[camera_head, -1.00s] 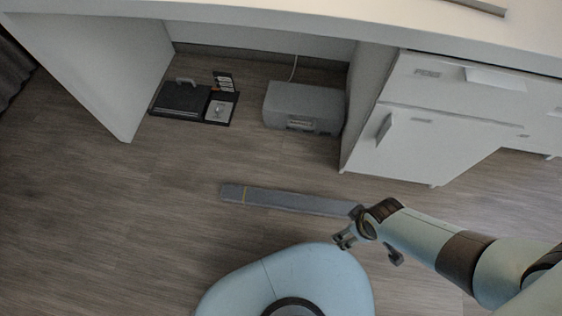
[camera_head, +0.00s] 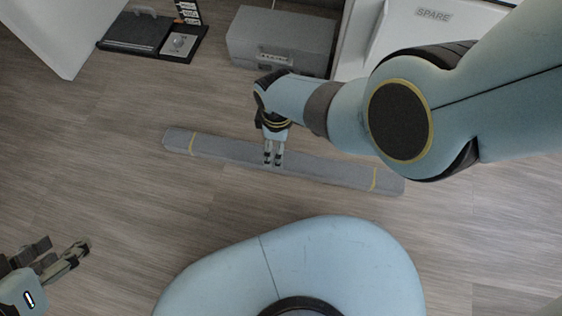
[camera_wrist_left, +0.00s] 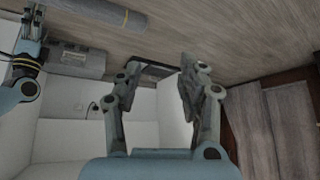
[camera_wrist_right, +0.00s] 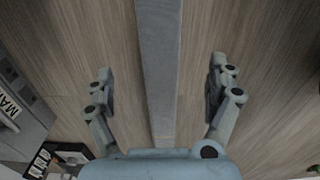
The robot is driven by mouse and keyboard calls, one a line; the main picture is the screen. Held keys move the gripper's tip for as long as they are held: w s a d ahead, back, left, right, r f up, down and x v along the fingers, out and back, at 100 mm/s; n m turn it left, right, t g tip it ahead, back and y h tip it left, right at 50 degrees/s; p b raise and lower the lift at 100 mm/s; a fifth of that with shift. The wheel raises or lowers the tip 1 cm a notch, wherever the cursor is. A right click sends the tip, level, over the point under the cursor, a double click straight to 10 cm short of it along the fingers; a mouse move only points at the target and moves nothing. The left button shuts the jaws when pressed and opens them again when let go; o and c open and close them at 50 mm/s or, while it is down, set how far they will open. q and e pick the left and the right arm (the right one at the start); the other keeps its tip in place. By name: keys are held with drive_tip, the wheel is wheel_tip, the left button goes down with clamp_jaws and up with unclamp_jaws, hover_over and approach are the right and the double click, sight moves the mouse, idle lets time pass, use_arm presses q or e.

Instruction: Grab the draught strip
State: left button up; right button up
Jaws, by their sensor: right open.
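The draught strip (camera_head: 330,172) is a long grey bar with yellow bands near its ends, lying on the floor. My right gripper (camera_head: 273,163) is open above its middle, pointing down. In the right wrist view the strip (camera_wrist_right: 160,60) runs between the spread fingers (camera_wrist_right: 162,88), with a gap on each side. I cannot tell the height left above it. My left gripper (camera_head: 66,246) is off to the lower left, well away from the strip. In the left wrist view its fingers (camera_wrist_left: 158,72) are apart and empty, and one strip end (camera_wrist_left: 128,18) shows above them.
A grey box (camera_head: 282,42) and a black tray (camera_head: 178,45) with small items stand on the floor behind the strip. A white desk panel (camera_head: 72,30) is at upper left, and white drawers (camera_head: 425,22) are at upper right. Floor around the strip is clear.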

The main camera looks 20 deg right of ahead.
wheel_tip(320, 180, down, 3)
drive_tip(key=shift+s+r+b, duration=0.1)
drive_tip(key=shift+b, duration=0.75)
drive_tip(key=shift+f+b, duration=0.6)
drive_tip(key=shift+f, duration=0.2)
use_arm(q)
drive_tip(key=f+t, duration=0.1)
drive_tip(key=t, duration=0.1)
drive_tip(key=s+f+t, duration=0.1)
drive_tip(key=f+t, duration=0.1)
drive_tip(key=shift+d+f, duration=0.2)
drive_tip(key=shift+f, duration=0.05)
use_arm(e)
drive_tip(key=shift+f, duration=0.1)
